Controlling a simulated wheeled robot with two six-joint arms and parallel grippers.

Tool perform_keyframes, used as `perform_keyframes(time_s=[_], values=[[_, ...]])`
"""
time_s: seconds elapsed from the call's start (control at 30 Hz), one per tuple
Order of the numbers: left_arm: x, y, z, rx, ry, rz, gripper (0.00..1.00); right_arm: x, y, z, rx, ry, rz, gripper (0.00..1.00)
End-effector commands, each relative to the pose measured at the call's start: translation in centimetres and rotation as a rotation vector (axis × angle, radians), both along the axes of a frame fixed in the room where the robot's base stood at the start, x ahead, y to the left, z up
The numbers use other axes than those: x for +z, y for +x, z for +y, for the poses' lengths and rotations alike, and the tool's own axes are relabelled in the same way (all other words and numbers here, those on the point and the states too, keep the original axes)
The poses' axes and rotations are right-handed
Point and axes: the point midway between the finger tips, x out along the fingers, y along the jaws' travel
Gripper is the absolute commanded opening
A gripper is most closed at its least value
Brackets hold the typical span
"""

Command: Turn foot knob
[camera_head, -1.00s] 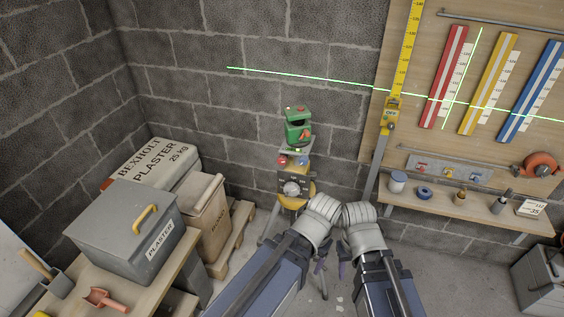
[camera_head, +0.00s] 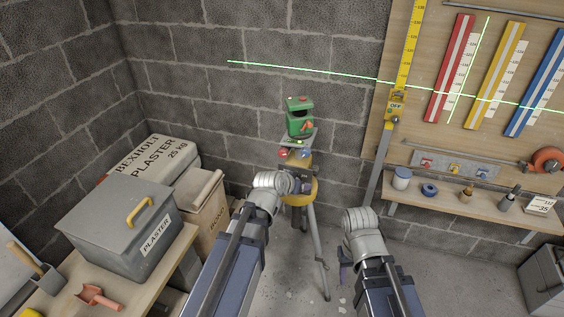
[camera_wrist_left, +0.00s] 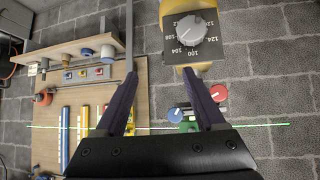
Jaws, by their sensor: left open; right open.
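A green laser level (camera_head: 299,118) stands on a yellow tripod mount (camera_head: 302,188). Below it are a red knob (camera_head: 283,154) and a blue knob (camera_head: 305,155). In the left wrist view, which looks upside down, the red knob (camera_wrist_left: 218,93), the blue knob (camera_wrist_left: 175,114) and a numbered grey dial (camera_wrist_left: 190,28) show. My left gripper (camera_wrist_left: 160,74) is open and empty; one finger overlaps the view just beside the knobs.
A grey plaster box (camera_head: 110,235) and plaster sacks stand at left. A shelf (camera_head: 480,214) with small jars and a board of coloured rulers (camera_head: 450,70) are at right. A yellow staff (camera_head: 405,60) leans near the board.

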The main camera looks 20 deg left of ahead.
Motion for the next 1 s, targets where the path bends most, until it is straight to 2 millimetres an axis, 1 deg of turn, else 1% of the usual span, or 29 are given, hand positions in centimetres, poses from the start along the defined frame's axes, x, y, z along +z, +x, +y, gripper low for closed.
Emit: perform_keyframes(time_s=[0.03,0.1,0.2,0.3,0.4,0.53,0.67,0.77,1.0], values=[[0.3,1.6,2.3,0.042,-0.007,-0.079,0.71,-1.0,0.0,0.0,0.000,0.000,0.000,0.50],[1.6,3.0,4.7,0.087,-0.010,-0.172,0.71,-1.5,0.0,0.0,0.000,0.000,0.000,0.50],[3.0,4.2,7.2,0.136,-0.006,-0.263,0.71,-1.8,0.0,0.0,0.000,0.000,0.000,0.50],[3.7,4.6,8.4,0.161,-0.002,-0.307,0.71,-1.9,0.0,0.0,0.000,0.000,0.000,0.50],[4.0,4.7,8.7,0.167,-0.001,-0.320,0.71,-1.9,0.0,0.0,0.000,0.000,0.000,0.50],[3.9,4.9,8.7,0.166,-0.001,-0.318,0.71,-2.0,0.0,0.0,0.000,0.000,0.000,0.50],[3.5,5.7,8.6,0.165,-0.001,-0.317,0.71,-2.4,0.0,0.0,0.000,0.000,0.000,0.50],[3.0,6.8,8.6,0.165,-0.001,-0.317,0.71,-2.9,0.0,0.0,0.000,0.000,0.000,0.50],[1.5,10.3,8.5,0.164,-0.001,-0.316,0.71,-4.4,0.0,0.0,0.000,0.000,0.000,0.50]])
